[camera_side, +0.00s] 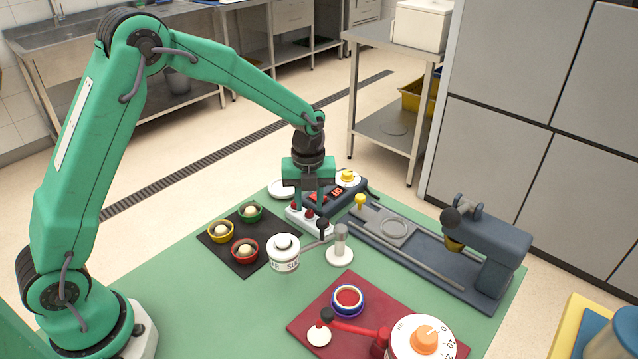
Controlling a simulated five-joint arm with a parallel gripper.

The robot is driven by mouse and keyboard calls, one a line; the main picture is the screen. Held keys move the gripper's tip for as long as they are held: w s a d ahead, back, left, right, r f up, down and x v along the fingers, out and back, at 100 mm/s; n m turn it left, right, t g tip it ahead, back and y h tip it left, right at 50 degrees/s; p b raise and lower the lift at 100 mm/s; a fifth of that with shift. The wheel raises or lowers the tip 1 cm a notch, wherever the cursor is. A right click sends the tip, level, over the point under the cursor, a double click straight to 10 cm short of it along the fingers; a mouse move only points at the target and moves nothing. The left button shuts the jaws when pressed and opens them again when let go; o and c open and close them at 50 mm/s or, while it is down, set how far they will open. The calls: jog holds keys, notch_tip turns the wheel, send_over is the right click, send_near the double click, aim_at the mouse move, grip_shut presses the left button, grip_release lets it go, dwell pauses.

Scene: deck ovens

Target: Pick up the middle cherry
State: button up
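A small white holder (300,222) stands near the back of the green table with red cherries in a row. One cherry (295,205) shows at the left and another (309,212) near the middle. The right end of the row is partly hidden by my gripper, so I cannot make out a cherry there. My gripper (310,208) points straight down over the holder. Its two fingers are apart, one to each side of the middle cherry. I see no contact with the cherry, though the view is small.
A dark device with a red display (325,193) stands close behind the holder. A sugar jar (284,254) and a white-based post (340,247) are in front. A black tray (240,263) with three small bowls lies left. A dark press (485,245) is right; a red board (310,315) is in front.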

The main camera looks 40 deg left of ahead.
jog(key=shift+f, duration=1.05)
jog(key=shift+c, duration=0.2)
grip_shut()
